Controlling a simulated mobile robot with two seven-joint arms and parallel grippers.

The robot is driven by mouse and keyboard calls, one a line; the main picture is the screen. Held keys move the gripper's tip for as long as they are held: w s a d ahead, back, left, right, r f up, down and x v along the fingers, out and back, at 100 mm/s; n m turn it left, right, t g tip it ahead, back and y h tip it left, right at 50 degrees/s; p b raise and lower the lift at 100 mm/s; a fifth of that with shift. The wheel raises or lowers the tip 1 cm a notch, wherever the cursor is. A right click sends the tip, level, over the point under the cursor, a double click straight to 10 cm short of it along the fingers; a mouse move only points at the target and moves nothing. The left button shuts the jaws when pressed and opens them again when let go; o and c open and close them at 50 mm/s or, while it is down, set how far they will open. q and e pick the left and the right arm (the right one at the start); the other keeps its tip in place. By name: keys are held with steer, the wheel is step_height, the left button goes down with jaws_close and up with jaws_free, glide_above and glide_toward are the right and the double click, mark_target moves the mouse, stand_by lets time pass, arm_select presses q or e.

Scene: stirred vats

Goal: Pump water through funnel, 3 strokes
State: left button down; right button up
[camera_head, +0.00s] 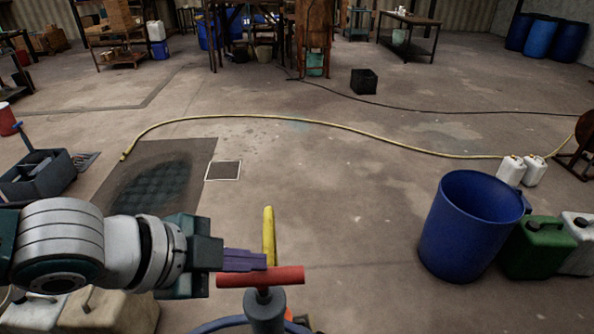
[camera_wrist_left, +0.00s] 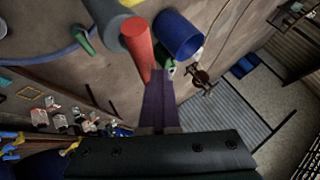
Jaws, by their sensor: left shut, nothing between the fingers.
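A red crossbar handle (camera_head: 260,277) sits level on top of a grey pump body (camera_head: 265,310) at the bottom centre of the head view. The handle also shows in the left wrist view (camera_wrist_left: 138,45), beyond the fingertips. My left gripper (camera_head: 246,260) has purple fingers, shut and empty. Its tips are at the left half of the handle, overlapping it in the picture; I cannot tell if they touch. In the left wrist view the fingers (camera_wrist_left: 159,98) are together. A yellow piece (camera_head: 268,235) stands just behind the handle. No funnel can be made out. My right gripper is out of view.
An open blue barrel (camera_head: 462,240) stands at right, beside green (camera_head: 537,250) and white canisters. A yellow hose (camera_head: 330,124) crosses the floor. A dark bin (camera_head: 40,172) stands at left; beige canisters (camera_head: 110,312) lie below my left arm. The middle floor is clear.

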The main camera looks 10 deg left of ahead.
arm_select(q)
steer(key=shift+s+f+b, duration=0.1)
steer(key=shift+f+b, duration=0.3)
steer(key=shift+f, duration=0.35)
steer(key=shift+r, duration=0.15)
step_height(320, 180, up, 6)
steer(key=p, duration=0.5)
steer(key=shift+f+p, duration=0.25)
steer(key=shift+p, duration=0.05)
steer(key=shift+r+p, duration=0.7)
steer(key=shift+r, duration=0.05)
step_height(320, 180, up, 6)
steer(key=p, duration=0.6)
glide_above(251, 277)
steer(key=shift+d+r, duration=0.1)
steer(key=shift+d, duration=0.05)
